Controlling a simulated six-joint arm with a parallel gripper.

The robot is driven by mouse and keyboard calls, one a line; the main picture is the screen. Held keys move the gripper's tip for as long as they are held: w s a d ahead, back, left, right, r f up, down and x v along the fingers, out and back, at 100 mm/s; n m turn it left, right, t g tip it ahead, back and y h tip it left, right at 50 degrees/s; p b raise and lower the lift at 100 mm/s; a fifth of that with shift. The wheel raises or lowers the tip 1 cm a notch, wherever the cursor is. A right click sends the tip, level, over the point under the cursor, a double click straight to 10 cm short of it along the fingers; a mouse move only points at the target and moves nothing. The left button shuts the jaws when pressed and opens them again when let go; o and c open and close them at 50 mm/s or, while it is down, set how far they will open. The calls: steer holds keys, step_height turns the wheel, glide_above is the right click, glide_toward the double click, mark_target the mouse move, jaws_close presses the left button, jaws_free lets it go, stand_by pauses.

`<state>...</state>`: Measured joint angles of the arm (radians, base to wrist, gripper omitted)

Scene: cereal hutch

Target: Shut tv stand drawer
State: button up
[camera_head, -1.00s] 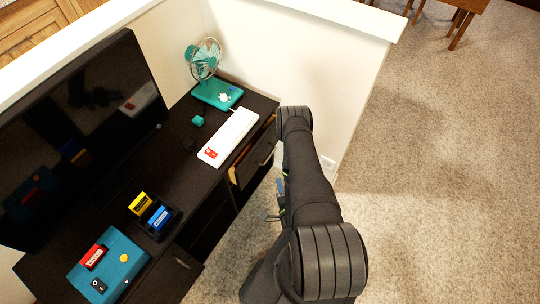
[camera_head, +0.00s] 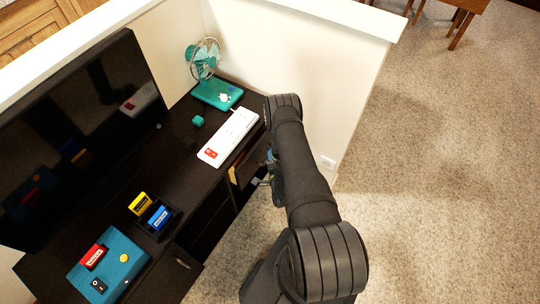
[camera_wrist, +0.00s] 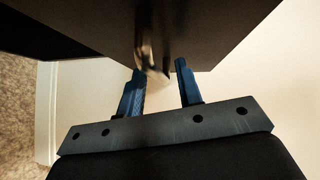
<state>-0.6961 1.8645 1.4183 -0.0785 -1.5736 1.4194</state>
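The dark TV stand (camera_head: 150,190) runs along the wall in the head view. Its drawer (camera_head: 250,166) at the far right end stands slightly out, with a strip of light wood showing at its side. My gripper (camera_head: 266,181) is at the drawer front, partly hidden by my arm. In the wrist view my gripper (camera_wrist: 160,82) has its two blue fingers apart. The dark drawer front (camera_wrist: 225,30) is just beyond the fingertips, and a shiny handle (camera_wrist: 150,50) shows near the left finger. I cannot tell whether the fingers touch the front.
On the stand are a black TV (camera_head: 80,130), a teal fan (camera_head: 205,70), a white power strip (camera_head: 228,137), a black tray with yellow and blue items (camera_head: 160,235) and a teal box (camera_head: 110,265). A white wall (camera_head: 290,60) stands behind.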

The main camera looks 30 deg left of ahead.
mark_target(262, 152)
steer(key=shift+w+a+f, duration=0.1)
steer(key=shift+w+a, duration=0.35)
steer(key=shift+a, duration=0.05)
jaws_close()
steer(key=shift+a, duration=2)
jaws_free()
steer(key=shift+a, duration=0.1)
